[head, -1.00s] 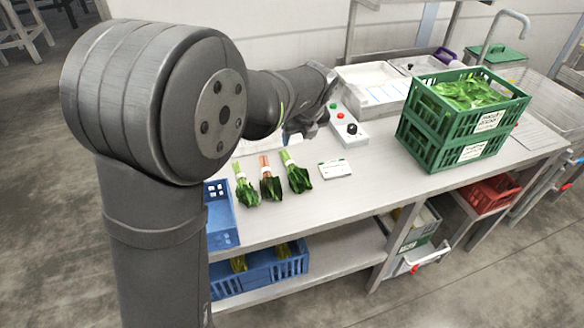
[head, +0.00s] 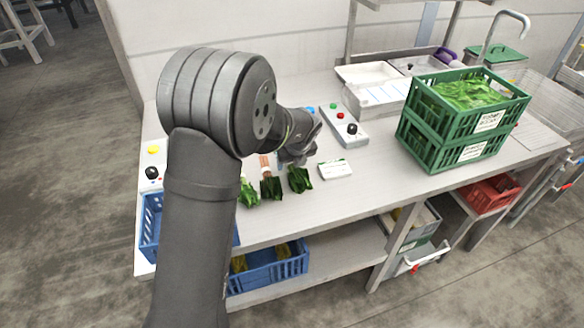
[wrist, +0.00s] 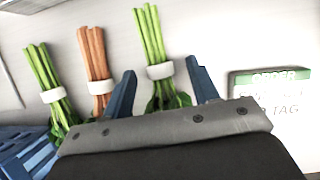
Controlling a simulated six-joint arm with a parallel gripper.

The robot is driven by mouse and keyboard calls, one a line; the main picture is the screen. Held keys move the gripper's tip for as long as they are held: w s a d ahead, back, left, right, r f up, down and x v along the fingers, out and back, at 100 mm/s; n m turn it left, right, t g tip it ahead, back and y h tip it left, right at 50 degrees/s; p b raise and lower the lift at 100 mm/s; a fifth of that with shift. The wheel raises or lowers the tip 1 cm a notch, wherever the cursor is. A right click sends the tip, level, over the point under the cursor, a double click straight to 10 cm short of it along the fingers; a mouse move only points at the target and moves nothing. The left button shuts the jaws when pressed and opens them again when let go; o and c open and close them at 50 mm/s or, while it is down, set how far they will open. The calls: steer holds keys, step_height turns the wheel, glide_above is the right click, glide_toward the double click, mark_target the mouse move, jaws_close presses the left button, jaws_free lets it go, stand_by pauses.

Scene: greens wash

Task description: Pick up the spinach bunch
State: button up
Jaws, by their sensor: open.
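Three banded leafy bunches lie side by side on the table; I cannot tell for sure which is the spinach. The right bunch, with thick green stems (wrist: 152,35) and dark leaves (head: 300,181), has a white band. The middle bunch (head: 271,188) has orange-red stems (wrist: 95,55). The left bunch (head: 248,193) has thinner green stems (wrist: 45,75). My gripper (head: 297,155) is open at the right bunch. In the wrist view its two blue fingers (wrist: 161,90) appear on either side of that bunch, below its band. Its leaves are partly hidden there, and contact is unclear.
A white label card (head: 336,169) lies right of the bunches. A button box (head: 345,128) stands behind it. Stacked green crates (head: 460,152) with greens stand to the right. A blue crate (head: 150,222) is at the left, partly behind my arm. The table's front right is clear.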

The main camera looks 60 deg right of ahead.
steer(key=shift+w+d+f, duration=0.1)
steer(key=shift+f, duration=0.2)
steer(key=c, duration=1)
steer(key=shift+c, duration=0.4)
steer(key=shift+r, duration=0.15)
